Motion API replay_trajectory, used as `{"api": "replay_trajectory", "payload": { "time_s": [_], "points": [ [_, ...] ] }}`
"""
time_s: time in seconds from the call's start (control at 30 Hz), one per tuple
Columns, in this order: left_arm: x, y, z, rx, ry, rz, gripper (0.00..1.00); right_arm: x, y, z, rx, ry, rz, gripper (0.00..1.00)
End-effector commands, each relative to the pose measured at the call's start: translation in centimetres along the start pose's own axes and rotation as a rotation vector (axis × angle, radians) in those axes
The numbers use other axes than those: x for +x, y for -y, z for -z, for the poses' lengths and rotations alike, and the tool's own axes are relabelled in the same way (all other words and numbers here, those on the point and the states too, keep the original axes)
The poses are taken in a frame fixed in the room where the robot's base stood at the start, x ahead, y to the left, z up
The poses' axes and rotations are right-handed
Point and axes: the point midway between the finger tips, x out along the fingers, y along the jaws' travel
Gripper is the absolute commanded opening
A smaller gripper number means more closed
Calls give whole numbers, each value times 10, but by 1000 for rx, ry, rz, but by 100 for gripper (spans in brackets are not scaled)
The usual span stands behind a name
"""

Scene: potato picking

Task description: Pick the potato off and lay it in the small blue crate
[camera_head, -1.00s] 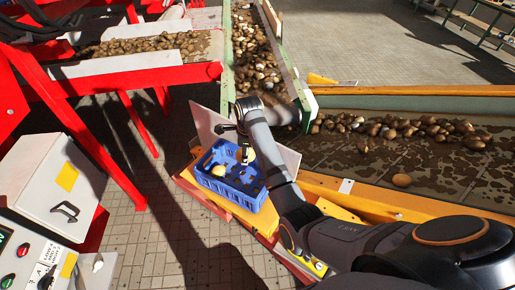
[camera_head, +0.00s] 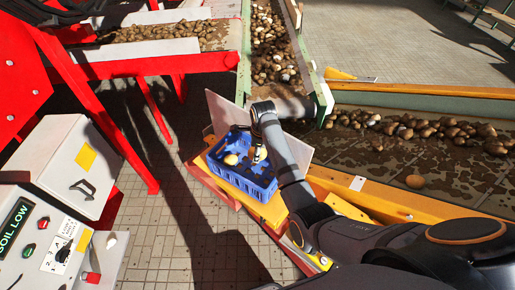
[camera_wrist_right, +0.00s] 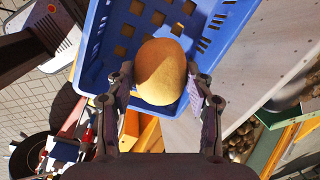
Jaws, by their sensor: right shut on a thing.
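The small blue crate (camera_head: 250,184) stands on a yellow and red ledge at the middle of the head view. One pale potato (camera_head: 231,159) lies inside it. My right gripper (camera_head: 258,153) is over the right part of the crate. In the right wrist view the same gripper (camera_wrist_right: 160,85) is shut on a tan potato (camera_wrist_right: 160,65), with a finger on each side. The crate's slotted floor and wall (camera_wrist_right: 97,50) show behind this potato. I cannot tell how high the potato is above the crate floor. My left gripper is not in view.
A belt with many potatoes (camera_head: 430,128) runs at the right, with a lone potato (camera_head: 415,181) nearer me. A pale board (camera_head: 222,112) stands behind the crate. A control box (camera_head: 68,165) and red frame are at the left.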

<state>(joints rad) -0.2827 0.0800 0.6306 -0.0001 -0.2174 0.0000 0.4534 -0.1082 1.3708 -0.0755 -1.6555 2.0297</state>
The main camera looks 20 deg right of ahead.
Motion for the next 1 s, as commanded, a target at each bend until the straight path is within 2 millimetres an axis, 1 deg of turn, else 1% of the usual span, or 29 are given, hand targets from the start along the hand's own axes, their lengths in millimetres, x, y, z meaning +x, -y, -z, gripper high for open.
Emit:
{"api": "replay_trajectory", "payload": {
  "time_s": [0.07, 0.1, 0.2, 0.27, 0.47, 0.57, 0.67, 0.77, 1.0],
  "points": [
    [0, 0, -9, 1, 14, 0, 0, 0, 0, 0, 0, 0, 0, 18],
    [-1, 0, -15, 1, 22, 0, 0, 0, 0, 0, 0, 0, 0, 57],
    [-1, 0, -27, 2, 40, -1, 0, 0, 0, 0, 0, 0, 0, 70],
    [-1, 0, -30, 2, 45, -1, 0, 0, 0, 0, 0, 0, 0, 78],
    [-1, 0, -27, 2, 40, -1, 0, 0, 0, 0, 0, 0, 0, 79],
    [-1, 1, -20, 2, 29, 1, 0, 0, 0, 0, 0, 0, -1, 79],
    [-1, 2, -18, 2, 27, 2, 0, -7, 0, 0, 0, 0, 0, 79],
    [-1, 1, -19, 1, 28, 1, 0, -25, 1, -1, 0, 2, 3, 79],
    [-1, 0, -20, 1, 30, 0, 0, -84, 1, 0, 1, 1, 4, 79]
  ]
}}
